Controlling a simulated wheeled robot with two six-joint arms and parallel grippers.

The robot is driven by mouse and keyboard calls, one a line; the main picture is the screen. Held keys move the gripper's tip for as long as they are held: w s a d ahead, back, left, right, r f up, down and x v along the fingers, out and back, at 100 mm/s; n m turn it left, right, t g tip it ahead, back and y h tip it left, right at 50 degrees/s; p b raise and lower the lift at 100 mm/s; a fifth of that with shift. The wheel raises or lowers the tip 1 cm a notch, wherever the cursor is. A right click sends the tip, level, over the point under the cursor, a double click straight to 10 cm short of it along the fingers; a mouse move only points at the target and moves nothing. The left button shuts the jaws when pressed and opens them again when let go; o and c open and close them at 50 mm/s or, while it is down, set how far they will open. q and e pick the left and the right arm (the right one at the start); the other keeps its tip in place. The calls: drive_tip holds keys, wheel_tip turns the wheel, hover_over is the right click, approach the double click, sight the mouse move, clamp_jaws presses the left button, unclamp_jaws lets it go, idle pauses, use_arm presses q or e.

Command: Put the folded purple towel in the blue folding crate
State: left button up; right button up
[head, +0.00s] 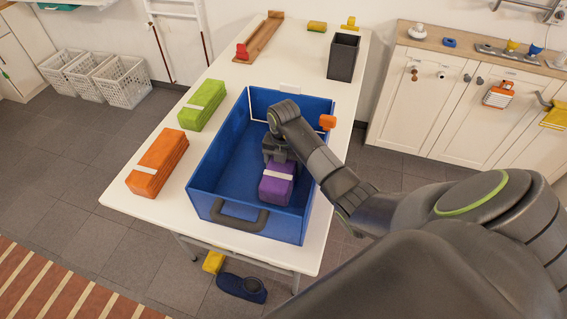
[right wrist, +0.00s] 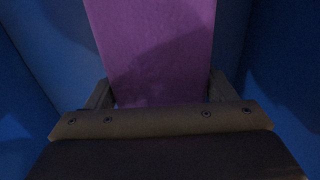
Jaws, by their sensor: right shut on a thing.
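The folded purple towel (head: 277,186) with a pale band is inside the blue folding crate (head: 214,163), near its front right part. My right gripper (head: 277,160) reaches down into the crate and is shut on the towel. In the right wrist view the towel (right wrist: 155,50) runs between the two fingers (right wrist: 160,92), with the crate's blue walls (right wrist: 35,75) on both sides. I cannot tell whether the towel touches the crate floor. My left gripper is not in view.
A green towel (head: 202,104) and an orange towel (head: 157,163) lie on the white table (head: 135,208) left of the crate. A dark square bin (head: 343,57) and a wooden rack (head: 262,38) stand behind it. An orange object (head: 327,122) is at the crate's right rim.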

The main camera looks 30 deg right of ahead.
drive_tip(key=shift+f, duration=0.1)
drive_tip(key=shift+f, duration=0.15)
drive_tip(key=o, duration=1.1)
drive_tip(key=shift+r, duration=0.2)
wheel_tip(320, 180, up, 6)
drive_tip(key=shift+w+b, duration=0.1)
drive_tip(key=shift+b, duration=0.55)
wheel_tip(320, 180, up, 5)
drive_tip(key=p, duration=0.3)
drive_tip(key=shift+f, duration=0.15)
drive_tip(key=shift+r+p, duration=0.6)
drive_tip(key=shift+r, duration=0.05)
